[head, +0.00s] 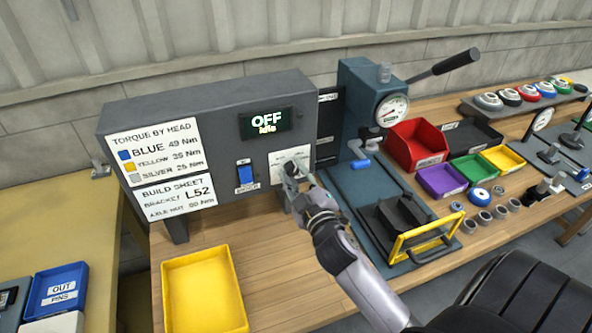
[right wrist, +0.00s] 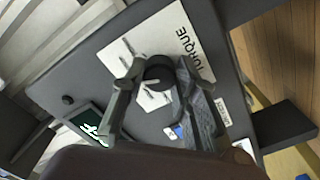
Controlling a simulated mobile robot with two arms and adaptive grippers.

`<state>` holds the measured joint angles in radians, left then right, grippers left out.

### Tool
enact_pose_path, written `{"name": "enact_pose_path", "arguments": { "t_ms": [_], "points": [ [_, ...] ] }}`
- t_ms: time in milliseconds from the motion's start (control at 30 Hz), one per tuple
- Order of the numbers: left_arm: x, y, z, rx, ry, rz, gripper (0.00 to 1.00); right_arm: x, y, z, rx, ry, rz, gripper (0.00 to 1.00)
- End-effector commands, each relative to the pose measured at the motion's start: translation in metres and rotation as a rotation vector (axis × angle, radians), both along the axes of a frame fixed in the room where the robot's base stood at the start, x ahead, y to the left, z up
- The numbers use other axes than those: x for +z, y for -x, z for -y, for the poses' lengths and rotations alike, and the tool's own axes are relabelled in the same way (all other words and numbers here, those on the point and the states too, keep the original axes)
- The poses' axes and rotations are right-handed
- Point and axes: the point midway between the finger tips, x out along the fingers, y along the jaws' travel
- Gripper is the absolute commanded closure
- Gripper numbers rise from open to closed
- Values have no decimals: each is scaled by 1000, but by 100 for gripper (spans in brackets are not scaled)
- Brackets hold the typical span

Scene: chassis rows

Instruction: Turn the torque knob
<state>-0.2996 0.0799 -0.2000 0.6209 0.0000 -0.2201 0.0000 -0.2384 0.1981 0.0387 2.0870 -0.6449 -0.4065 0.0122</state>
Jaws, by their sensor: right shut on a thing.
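The torque knob (right wrist: 158,73) is a dark round knob on a white plate (right wrist: 190,45) marked TORQUE, on the front of a grey control box (head: 215,140). My right gripper (head: 292,173) reaches the box front from below right and covers most of the knob in the head view. In the right wrist view its two fingers (right wrist: 158,78) stand on either side of the knob, shut on it. The box's display (head: 265,123) reads OFF and Idle. A blue switch (head: 245,175) sits left of the knob. My left gripper is out of view.
A press with a gauge (head: 392,109) and a long lever stands right of the box. A yellow tray (head: 203,292) lies in front. Red (head: 418,145), purple (head: 442,180) and yellow bins (head: 503,158) stand farther right. Bare bench shows beside the yellow tray.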

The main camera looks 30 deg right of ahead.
Motion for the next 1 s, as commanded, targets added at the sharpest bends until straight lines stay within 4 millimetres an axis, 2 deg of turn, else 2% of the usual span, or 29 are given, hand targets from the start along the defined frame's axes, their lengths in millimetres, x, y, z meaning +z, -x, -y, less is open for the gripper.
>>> {"name": "enact_pose_path", "arguments": {
  "t_ms": [600, 1000],
  "points": [
    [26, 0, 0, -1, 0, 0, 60, 3, 0, 0, 2, 543, -128, 100],
    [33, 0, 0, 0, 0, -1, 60, 3, 0, 0, 2, 738, -175, 100]
  ]
}}
